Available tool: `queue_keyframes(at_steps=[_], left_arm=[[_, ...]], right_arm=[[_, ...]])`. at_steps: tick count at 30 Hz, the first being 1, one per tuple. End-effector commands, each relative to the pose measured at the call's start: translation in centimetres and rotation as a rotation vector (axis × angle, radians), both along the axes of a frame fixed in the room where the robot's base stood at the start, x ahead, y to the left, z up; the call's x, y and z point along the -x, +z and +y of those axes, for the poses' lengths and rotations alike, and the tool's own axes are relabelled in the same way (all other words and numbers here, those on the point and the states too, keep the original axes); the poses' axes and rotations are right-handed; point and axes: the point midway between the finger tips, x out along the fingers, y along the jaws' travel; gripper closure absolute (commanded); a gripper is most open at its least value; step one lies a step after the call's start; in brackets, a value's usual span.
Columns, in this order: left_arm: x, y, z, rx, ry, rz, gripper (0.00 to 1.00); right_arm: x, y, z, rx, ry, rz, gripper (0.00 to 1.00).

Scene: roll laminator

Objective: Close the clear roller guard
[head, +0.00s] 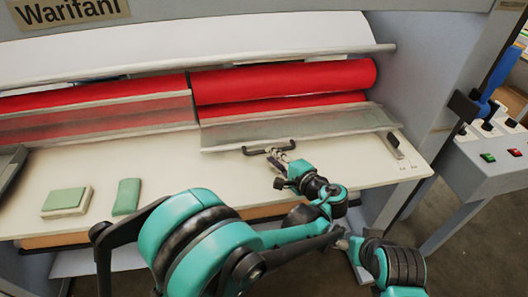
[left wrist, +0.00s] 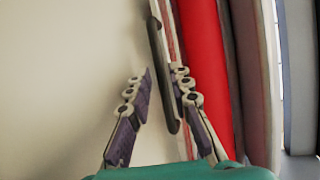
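The clear roller guard (head: 300,128) is a grey translucent panel in the head view, tilted outward low in front of the right part of the red rollers (head: 285,82). The rollers above it are uncovered. Its black bar handle (head: 268,149) sticks out at the front edge. My left gripper (head: 278,156) is at the right part of the handle. In the left wrist view the fingers of my left gripper (left wrist: 162,70) are apart. The dark handle (left wrist: 163,80) shows between them in the picture; I cannot tell whether they touch it. My right gripper is out of view.
Another clear panel (head: 95,118) covers the left rollers. Green-topped blocks (head: 66,200) and (head: 126,196) lie on the cream table (head: 200,170) at left. A grey side wall (head: 410,80) and control box (head: 490,150) stand at right.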

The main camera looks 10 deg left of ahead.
Motion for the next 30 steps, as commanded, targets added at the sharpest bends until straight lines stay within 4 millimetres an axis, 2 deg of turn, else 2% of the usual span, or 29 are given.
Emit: queue_keyframes(at_steps=[3, 7, 18, 19, 21, 30], left_arm=[[-1.5, -0.7, 1.5, 0.0, 0.003, 0.001, 0.8], [-2.7, -1.0, 2.4, 0.001, 0.001, 0.0, 0.8], [-3.4, -1.1, 3.0, 0.002, -0.001, 0.001, 0.8], [-3.4, -1.1, 3.0, 0.002, -0.001, 0.001, 0.82], [-3.4, -1.1, 2.9, 0.002, -0.001, 0.001, 1.0], [-3.4, -0.9, 3.0, 0.005, 0.0, 0.007, 1.0]], right_arm=[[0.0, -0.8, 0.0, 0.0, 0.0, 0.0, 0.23], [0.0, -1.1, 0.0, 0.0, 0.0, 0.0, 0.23], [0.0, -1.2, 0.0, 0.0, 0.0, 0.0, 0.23], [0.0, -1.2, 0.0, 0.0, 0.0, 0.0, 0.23], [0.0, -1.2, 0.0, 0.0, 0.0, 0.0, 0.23], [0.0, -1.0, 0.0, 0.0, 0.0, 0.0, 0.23]])
